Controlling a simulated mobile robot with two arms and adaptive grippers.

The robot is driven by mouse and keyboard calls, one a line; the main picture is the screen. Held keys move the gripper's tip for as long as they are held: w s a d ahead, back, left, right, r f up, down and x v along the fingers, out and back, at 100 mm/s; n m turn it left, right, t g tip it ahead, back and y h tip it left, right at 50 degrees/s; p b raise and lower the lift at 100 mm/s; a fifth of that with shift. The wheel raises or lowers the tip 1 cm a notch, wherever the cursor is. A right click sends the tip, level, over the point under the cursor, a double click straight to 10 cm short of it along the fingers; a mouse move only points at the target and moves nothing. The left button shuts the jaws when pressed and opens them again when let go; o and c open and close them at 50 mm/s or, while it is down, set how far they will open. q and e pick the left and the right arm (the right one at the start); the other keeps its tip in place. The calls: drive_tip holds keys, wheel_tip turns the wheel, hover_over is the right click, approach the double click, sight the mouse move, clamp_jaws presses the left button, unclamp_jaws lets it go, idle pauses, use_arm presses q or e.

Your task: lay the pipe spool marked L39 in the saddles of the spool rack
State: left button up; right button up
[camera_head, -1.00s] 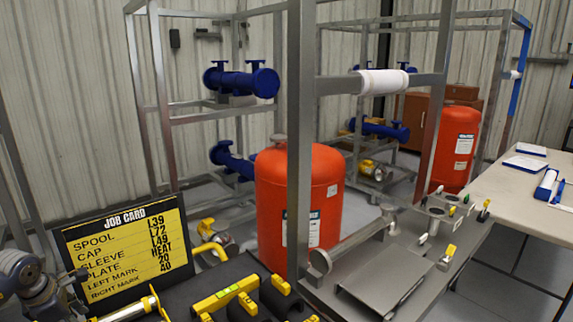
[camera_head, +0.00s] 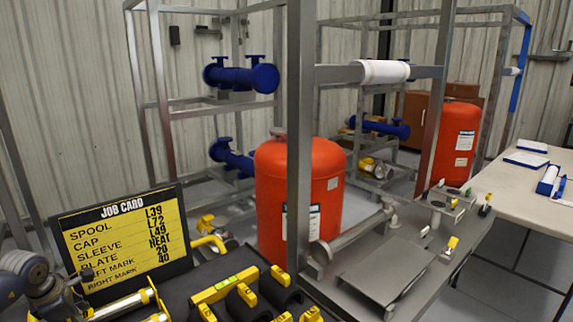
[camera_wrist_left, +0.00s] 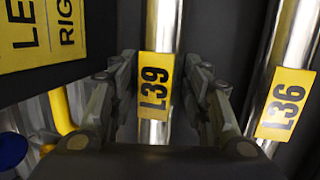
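The pipe spool marked L39 (camera_wrist_left: 154,85) is a shiny metal pipe with a yellow tag, seen in the left wrist view. My left gripper (camera_wrist_left: 160,75) has one finger on each side of it, and the fingers look apart, with narrow gaps beside the pipe. In the head view part of my left arm shows at the lower left, but its fingertips are hard to make out. A second spool marked L36 (camera_wrist_left: 284,100) lies to the right of L39. My right gripper is not in view. I cannot tell for sure which structure is the spool rack with saddles.
The job card (camera_head: 125,240) stands behind the spools on the dark table. Black pieces with yellow tags (camera_head: 240,300) and a yellow level (camera_head: 222,288) lie to its right. A steel bench (camera_head: 350,285), an orange tank (camera_head: 330,190) and frames with blue spools (camera_head: 240,78) stand beyond.

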use_arm(q)
clamp_jaws()
drive_tip(key=shift+w+r+p, duration=0.1)
drive_tip(key=shift+r+p, duration=0.25)
drive_tip(key=shift+r, duration=0.15)
drive_tip(key=shift+r+p, duration=2.15)
drive_tip(key=shift+r, duration=0.95)
